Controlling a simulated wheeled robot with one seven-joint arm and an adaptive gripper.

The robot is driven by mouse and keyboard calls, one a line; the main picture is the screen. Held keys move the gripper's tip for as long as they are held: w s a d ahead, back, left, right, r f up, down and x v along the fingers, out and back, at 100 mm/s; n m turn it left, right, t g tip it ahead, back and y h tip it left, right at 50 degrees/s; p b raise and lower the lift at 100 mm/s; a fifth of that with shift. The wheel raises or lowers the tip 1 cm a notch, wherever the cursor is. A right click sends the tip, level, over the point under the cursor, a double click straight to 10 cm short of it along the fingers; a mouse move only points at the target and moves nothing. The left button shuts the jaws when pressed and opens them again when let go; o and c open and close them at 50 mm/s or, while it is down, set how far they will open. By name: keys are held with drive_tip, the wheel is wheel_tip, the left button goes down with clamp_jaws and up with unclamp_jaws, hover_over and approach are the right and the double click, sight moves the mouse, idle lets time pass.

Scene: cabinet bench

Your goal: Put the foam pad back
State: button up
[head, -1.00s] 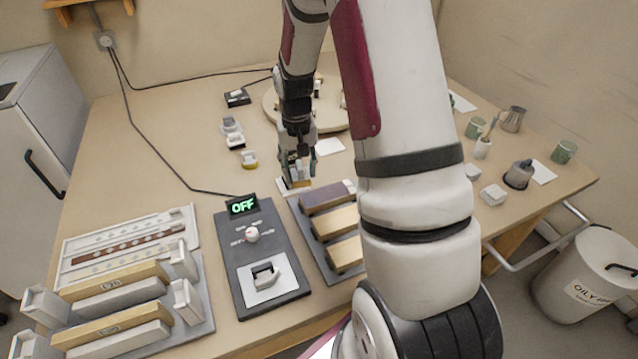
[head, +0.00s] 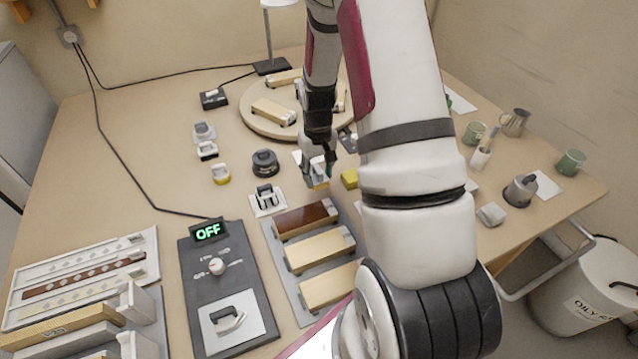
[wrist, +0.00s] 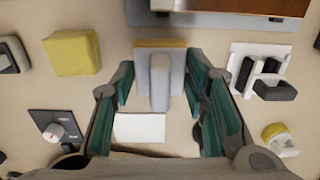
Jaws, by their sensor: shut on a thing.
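My gripper (head: 318,172) is over the bench, to the right of the white stand with black uprights. In the wrist view its green-padded fingers (wrist: 160,98) are shut on a small block with a grey upright grip and a tan edge, which looks like the foam pad (wrist: 160,72). The pad's tan edge also shows below the fingers in the head view (head: 320,184). A white card (wrist: 140,127) lies flat beside the pad, and shows partly behind the gripper in the head view. I cannot tell whether the pad touches the bench.
A yellow block (head: 350,179) is close on the right. The white stand (head: 267,199) and a round black tin (head: 265,162) are on the left. A board with several wooden blocks (head: 306,218) is in front. A round turntable (head: 255,122) is behind.

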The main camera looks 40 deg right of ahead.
sight(318, 184)
drive_tip(key=shift+f, duration=2.25)
drive_tip(key=o, duration=1.1)
drive_tip(key=shift+f, duration=0.15)
